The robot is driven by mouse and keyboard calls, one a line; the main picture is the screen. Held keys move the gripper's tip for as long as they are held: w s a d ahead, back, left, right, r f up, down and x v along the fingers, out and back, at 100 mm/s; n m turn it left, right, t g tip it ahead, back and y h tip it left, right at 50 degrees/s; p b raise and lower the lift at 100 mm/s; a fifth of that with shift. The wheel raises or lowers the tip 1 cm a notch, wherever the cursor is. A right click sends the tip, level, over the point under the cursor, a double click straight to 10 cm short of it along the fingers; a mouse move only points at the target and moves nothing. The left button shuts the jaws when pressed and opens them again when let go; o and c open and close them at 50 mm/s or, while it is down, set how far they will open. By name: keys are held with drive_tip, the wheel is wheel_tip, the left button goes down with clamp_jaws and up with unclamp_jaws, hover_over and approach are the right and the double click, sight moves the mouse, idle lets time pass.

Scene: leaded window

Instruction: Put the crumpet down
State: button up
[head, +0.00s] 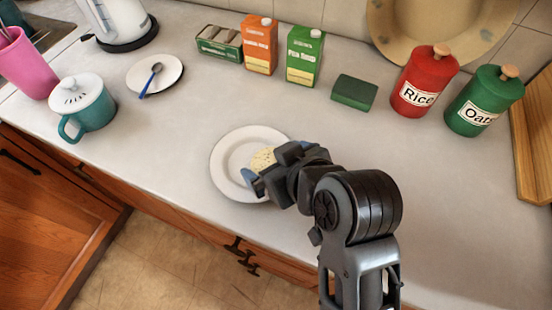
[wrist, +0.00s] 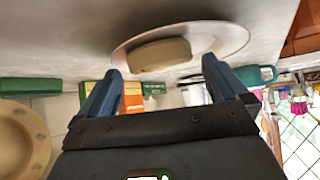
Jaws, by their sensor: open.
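The crumpet (head: 262,158) is pale and round, and part of it is hidden behind my gripper in the head view. It lies on a white plate (head: 223,168) near the front of the counter. In the wrist view the crumpet (wrist: 160,54) shows side-on, lying flat on the plate (wrist: 232,38). My gripper (head: 266,170) is low over the plate's right side. Its blue fingers are open in the wrist view (wrist: 162,70), spread to either side of the crumpet with no visible grip on it.
A teal lidded mug (head: 92,120) and a saucer with a spoon (head: 154,75) stand left. Cartons (head: 305,58), a green sponge-like block (head: 354,92) and red (head: 424,82) and green (head: 483,102) canisters line the back. The counter around the plate is clear.

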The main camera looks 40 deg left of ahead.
drive_tip(key=shift+r, duration=0.45)
drive_tip(key=v, duration=1.2)
